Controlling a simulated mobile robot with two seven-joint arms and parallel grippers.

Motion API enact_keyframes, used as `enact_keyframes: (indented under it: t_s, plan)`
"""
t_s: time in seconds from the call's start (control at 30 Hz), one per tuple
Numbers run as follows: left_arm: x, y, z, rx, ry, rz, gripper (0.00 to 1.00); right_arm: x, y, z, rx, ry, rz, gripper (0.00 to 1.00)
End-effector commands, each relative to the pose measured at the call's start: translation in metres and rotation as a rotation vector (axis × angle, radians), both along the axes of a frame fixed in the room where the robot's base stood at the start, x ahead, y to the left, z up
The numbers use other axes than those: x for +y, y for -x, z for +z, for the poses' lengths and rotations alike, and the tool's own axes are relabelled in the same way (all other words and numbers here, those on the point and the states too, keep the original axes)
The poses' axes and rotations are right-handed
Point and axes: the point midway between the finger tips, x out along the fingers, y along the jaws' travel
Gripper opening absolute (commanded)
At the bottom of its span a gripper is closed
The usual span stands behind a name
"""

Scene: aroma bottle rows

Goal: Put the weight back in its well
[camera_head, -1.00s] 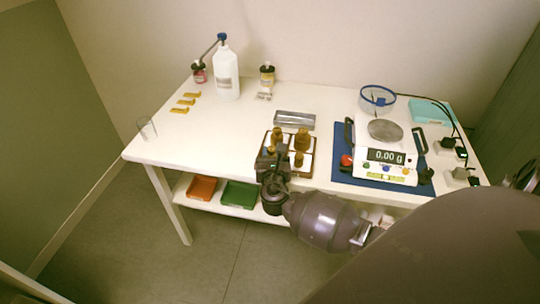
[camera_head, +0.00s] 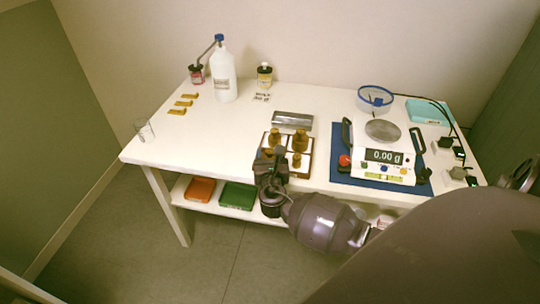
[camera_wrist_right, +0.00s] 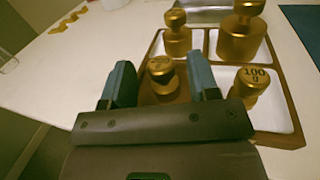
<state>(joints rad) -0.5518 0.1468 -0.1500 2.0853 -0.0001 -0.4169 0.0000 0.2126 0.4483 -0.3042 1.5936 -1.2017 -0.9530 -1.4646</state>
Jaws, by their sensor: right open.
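A wooden tray (camera_head: 313,158) with white-lined wells holds brass weights at the table's front edge. My right gripper (camera_head: 268,157) is over its near left part. In the right wrist view, its two blue fingers (camera_wrist_right: 161,82) are open on either side of a brass weight (camera_wrist_right: 161,70), with a gap on each side. This weight stands upright in the near left well area; its base is partly hidden by the gripper. A weight marked 100 g (camera_wrist_right: 253,84) stands in the near right well. Two more weights stand behind, a smaller one (camera_wrist_right: 177,34) and a large one (camera_wrist_right: 240,34). My left gripper is not in view.
A scale (camera_head: 383,131) reading 0.00 g stands on a blue mat right of the tray. A metal box (camera_head: 292,119) lies behind the tray. A white bottle (camera_head: 223,78) and yellow pieces (camera_head: 183,103) are at the left. The table between is clear.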

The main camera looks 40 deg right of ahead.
Motion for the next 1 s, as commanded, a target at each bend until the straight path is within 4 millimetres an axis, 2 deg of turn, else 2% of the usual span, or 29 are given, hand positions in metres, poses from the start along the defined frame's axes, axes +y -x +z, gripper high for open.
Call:
enact_keyframes:
  t_s: [0.5,0.77,0.87,0.97,1.0]
  plan:
    - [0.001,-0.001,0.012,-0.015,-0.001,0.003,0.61,0.052,0.075,0.0,0.002,-0.003,0.0,0.55]
    - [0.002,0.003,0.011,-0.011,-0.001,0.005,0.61,0.065,0.095,-0.001,0.001,-0.003,0.0,0.55]
    - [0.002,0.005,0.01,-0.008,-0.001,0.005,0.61,0.066,0.102,-0.008,0.003,-0.066,0.002,0.55]
    - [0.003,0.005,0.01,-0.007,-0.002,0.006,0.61,0.067,0.116,-0.027,-0.001,-0.257,0.003,0.55]
    - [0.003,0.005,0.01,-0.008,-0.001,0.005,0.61,0.068,0.125,-0.037,-0.007,-0.373,-0.002,0.55]
